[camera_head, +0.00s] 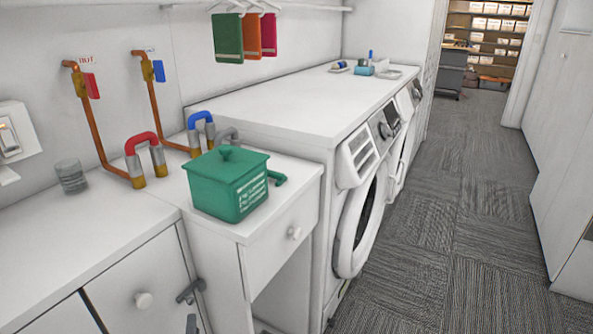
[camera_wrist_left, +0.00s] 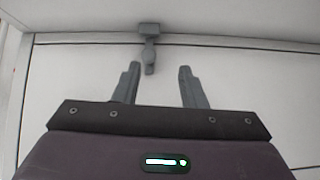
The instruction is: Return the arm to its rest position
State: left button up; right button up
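In the head view, a small grey tip of my left gripper (camera_head: 191,324) shows at the bottom edge. It is below a dark grey fitting (camera_head: 190,291) at the cabinet's edge. The rest of the left arm is out of frame. My right gripper is in neither view.
A white cabinet (camera_head: 140,272) with a round knob stands close at lower left. A green lidded box (camera_head: 225,188) sits on the counter beside copper pipes (camera_head: 95,130). Front-loading washers (camera_head: 358,222) stand beyond. Grey carpeted floor (camera_head: 455,215) is clear at right.

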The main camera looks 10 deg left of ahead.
pick_arm(q)
jog(key=s+d+f+m+g+h+p, duration=0.35)
jog(key=s+f+m, duration=0.3)
jog(key=f, duration=0.55)
jog(key=s+d+f+m+g+h+p, duration=0.2)
jog(key=s+d+f+m+g, duration=0.35)
jog(key=f, duration=0.55)
jog(key=s+a+f+m+g+p, duration=0.1)
jog(key=s+f+m, duration=0.4)
jog(key=s, duration=0.8)
jog(key=s+a+f+m+g+h+p, duration=0.1)
jog(key=s+f+m+g+p, duration=0.2)
jog(key=s, duration=1)
notch_tip(320, 180, down, 3)
jog(key=m+g, duration=0.2)
jog(key=m, duration=0.2)
jog(key=shift+s+a+r, duration=0.2)
jog(key=shift+s, duration=0.1)
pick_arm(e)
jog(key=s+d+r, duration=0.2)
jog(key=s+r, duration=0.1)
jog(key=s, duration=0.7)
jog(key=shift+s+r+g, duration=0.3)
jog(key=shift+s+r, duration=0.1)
